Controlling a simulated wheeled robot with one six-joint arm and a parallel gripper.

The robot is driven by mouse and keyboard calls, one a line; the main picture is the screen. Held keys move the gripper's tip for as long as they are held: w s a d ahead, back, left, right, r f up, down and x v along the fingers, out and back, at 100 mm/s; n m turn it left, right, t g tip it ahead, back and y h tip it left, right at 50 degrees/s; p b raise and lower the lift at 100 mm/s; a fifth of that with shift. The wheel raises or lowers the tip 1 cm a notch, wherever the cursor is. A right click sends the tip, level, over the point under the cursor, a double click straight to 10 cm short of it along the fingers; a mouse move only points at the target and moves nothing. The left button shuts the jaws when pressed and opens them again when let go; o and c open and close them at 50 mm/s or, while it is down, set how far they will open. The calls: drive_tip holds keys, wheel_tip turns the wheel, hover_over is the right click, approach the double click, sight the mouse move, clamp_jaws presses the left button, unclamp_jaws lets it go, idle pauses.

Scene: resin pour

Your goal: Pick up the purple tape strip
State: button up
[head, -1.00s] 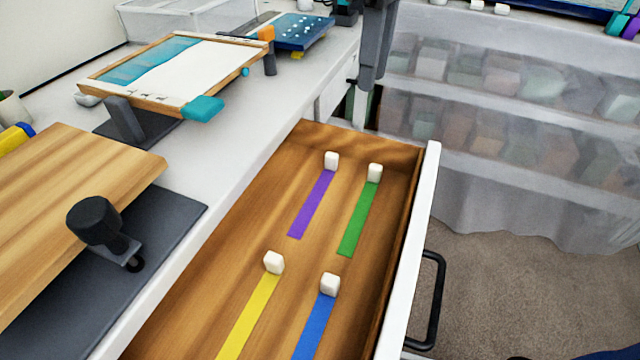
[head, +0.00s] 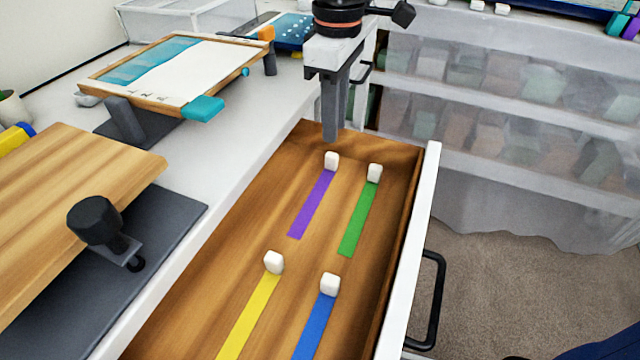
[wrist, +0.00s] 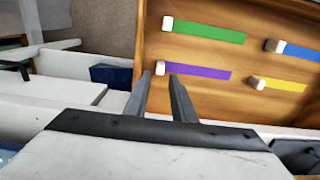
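The purple tape strip (head: 312,204) lies flat on the floor of the open wooden drawer, with a white block (head: 331,160) at its far end. It also shows in the wrist view (wrist: 198,71), just beyond the fingertips. My gripper (head: 331,138) is above the far end of the drawer, pointing down, close behind the white block in the picture.
Green (head: 358,219), yellow (head: 249,318) and blue (head: 316,326) strips, each with a white block, lie in the same drawer (head: 428,200). The white counter (head: 240,120) runs along the left, bearing a framed screen (head: 170,75) and a wooden board (head: 70,190).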

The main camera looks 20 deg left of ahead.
sight(335, 155)
drive_tip(key=shift+d+f, duration=0.15)
drive_tip(key=shift+f, duration=3.15)
clamp_jaws()
